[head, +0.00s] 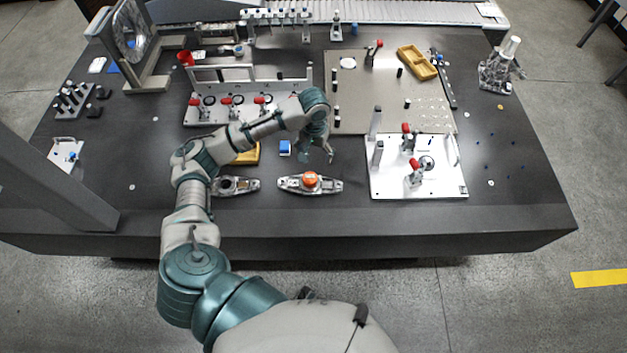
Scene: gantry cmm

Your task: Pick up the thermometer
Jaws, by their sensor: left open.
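I cannot make out a thing that is plainly a thermometer at this size. A small blue block with a pale edge (285,147) lies on the dark table near the middle; I cannot tell whether it is the thermometer. My left gripper (317,156) is open, with its fingers pointing down, just right of the blue block and apart from it. Nothing shows between the fingers. My left arm reaches over the table from below and hides part of a yellow tray (248,155). My right gripper is out of view.
Two metal fixtures, one plain (236,185) and one with an orange knob (310,181), lie in front of the gripper. A white plate with red clamps (390,185) stands right, a clamp rack (203,107) behind left. A beige board (375,95) lies behind right.

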